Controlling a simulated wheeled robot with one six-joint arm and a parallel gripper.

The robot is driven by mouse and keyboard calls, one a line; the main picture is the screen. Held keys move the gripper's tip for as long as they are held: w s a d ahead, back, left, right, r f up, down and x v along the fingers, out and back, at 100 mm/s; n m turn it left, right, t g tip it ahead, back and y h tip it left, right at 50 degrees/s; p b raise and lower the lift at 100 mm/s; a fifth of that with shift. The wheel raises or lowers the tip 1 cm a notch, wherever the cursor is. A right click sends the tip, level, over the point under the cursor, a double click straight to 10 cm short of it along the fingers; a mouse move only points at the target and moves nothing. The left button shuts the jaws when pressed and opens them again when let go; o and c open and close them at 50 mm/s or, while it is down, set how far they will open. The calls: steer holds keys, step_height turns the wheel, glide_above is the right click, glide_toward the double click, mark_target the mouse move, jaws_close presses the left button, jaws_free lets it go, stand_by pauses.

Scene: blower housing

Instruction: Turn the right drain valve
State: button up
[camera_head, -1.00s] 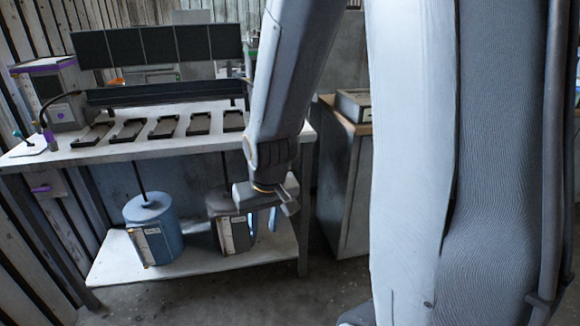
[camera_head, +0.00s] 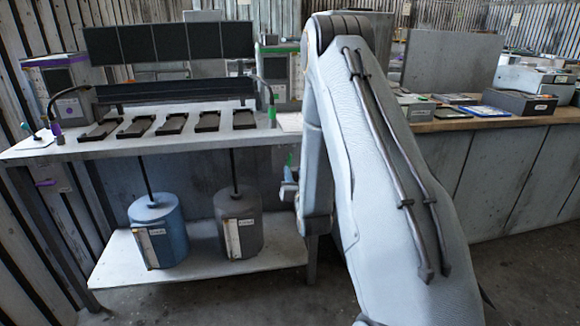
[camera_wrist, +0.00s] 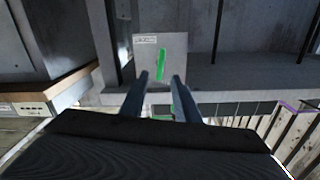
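The right drain valve shows as a green handle (camera_wrist: 161,64) on a grey plate (camera_wrist: 176,48) with a small white label in the wrist view. The handle stands nearly upright, leaning slightly. In the head view a bit of green handle (camera_head: 290,160) shows below the tabletop's right end, beside my arm. My gripper (camera_wrist: 160,76) is open, its two dark fingers pointing toward the plate, with the handle seen between and beyond their tips. I see no contact. In the head view my gripper (camera_head: 288,192) is partly hidden by my arm.
A purple handle (camera_head: 46,183) sits at the bench's left end. A blue drum (camera_head: 172,222) and a grey drum (camera_head: 252,228) stand on the lower shelf (camera_head: 115,258). A long counter (camera_head: 540,118) with boxes stands to the right.

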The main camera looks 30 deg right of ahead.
mark_target(290, 162)
steer(key=x, duration=0.7)
steer(key=shift+w+d, duration=0.1)
steer(key=shift+w, duration=0.1)
jaws_close()
